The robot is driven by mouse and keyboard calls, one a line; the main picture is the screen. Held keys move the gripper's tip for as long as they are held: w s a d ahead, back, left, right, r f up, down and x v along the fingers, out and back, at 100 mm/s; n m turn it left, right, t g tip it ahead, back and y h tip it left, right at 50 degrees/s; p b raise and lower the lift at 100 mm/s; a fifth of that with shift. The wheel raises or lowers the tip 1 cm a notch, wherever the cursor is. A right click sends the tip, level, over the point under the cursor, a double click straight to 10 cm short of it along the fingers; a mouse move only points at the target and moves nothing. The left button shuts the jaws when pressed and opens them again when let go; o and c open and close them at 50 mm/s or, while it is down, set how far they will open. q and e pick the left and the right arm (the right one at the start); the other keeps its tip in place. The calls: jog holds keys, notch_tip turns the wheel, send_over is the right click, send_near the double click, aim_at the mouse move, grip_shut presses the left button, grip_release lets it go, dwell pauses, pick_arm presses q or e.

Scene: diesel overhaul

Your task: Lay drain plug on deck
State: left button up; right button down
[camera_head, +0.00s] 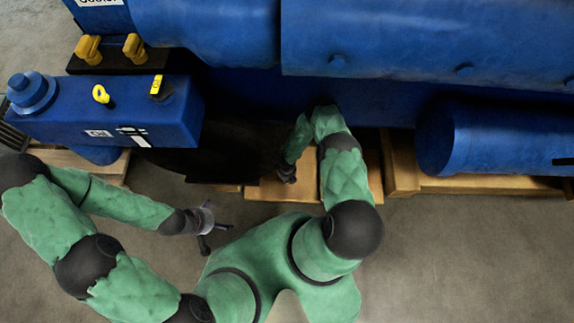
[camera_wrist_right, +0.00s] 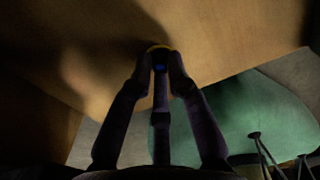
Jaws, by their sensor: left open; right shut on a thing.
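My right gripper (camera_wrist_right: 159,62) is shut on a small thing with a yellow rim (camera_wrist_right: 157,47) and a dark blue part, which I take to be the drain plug. The fingers hide most of it. A tan wooden surface (camera_wrist_right: 225,35), apparently the deck, lies just beyond it; I cannot tell whether they touch. In the head view my right gripper (camera_head: 287,174) is dark and small over the wooden boards (camera_head: 265,191), and the plug cannot be made out. My left gripper (camera_head: 217,238) is open and empty, above the grey floor.
The blue engine (camera_head: 420,40) fills the top, with a blue cylinder (camera_head: 490,138) at the right. A blue box with yellow-marked fittings (camera_head: 60,120) stands at the left. Dark shadow lies under the engine. The concrete floor (camera_head: 470,260) at lower right is clear.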

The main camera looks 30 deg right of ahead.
jog(key=shift+w+d+f, duration=0.1)
jog(key=shift+f, duration=0.25)
jog(key=c, duration=1.2)
grip_release()
jog(key=shift+r, duration=0.1)
notch_tip(320, 180, up, 12)
jog(key=p, duration=0.5)
